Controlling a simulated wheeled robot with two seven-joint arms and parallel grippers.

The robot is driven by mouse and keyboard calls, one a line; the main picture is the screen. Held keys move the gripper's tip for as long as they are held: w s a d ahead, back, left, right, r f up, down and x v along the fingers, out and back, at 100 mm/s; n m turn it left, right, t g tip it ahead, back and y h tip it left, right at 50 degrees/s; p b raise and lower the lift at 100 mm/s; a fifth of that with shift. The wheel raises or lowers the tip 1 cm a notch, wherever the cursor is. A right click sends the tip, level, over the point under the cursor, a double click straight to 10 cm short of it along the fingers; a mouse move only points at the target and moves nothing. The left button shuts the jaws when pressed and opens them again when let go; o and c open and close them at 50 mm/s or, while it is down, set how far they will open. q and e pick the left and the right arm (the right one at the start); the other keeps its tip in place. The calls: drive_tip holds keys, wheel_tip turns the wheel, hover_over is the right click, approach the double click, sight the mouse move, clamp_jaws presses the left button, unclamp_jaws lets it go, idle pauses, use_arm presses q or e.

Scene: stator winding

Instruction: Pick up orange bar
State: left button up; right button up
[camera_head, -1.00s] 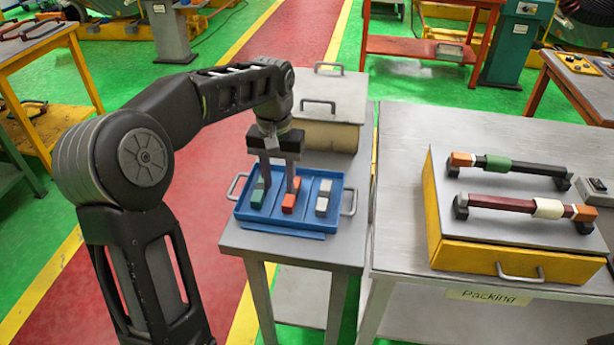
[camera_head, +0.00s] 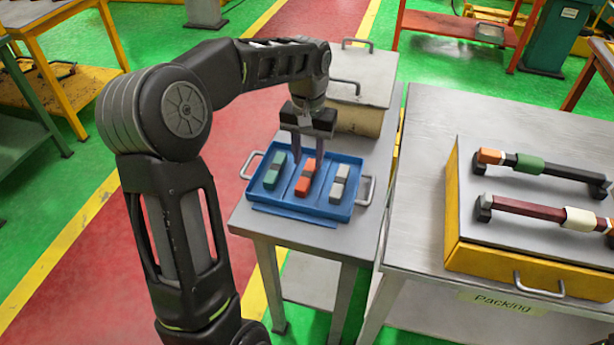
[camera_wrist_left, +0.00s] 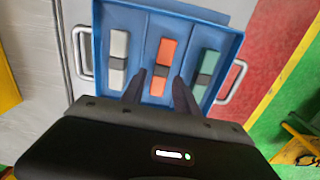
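The orange bar (camera_head: 305,178), with a grey band at its middle, lies in the middle compartment of the blue tray (camera_head: 289,212). It also shows in the left wrist view (camera_wrist_left: 166,52). My left gripper (camera_head: 308,157) is open above the tray, its fingers pointing down. In the left wrist view the fingertips (camera_wrist_left: 161,74) are on either side of the orange bar's line, with nothing between them that I can see held. Whether they touch the bar or hover just above it is unclear. My right gripper is not in view.
A green bar (camera_head: 275,170) and a light grey bar (camera_head: 339,183) lie in the side compartments. A lidded bin (camera_head: 362,90) stands behind the tray. A packing table at right carries a yellow case (camera_head: 452,215) with two handled bars.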

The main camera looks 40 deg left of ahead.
sight(307, 174)
use_arm(q)
wheel_tip(307, 174, down, 5)
drive_tip(key=shift+s+a+f+p, duration=0.1)
drive_tip(key=shift+p, duration=0.45)
drive_tip(key=shift+c, duration=0.5)
clamp_jaws()
idle(0.4)
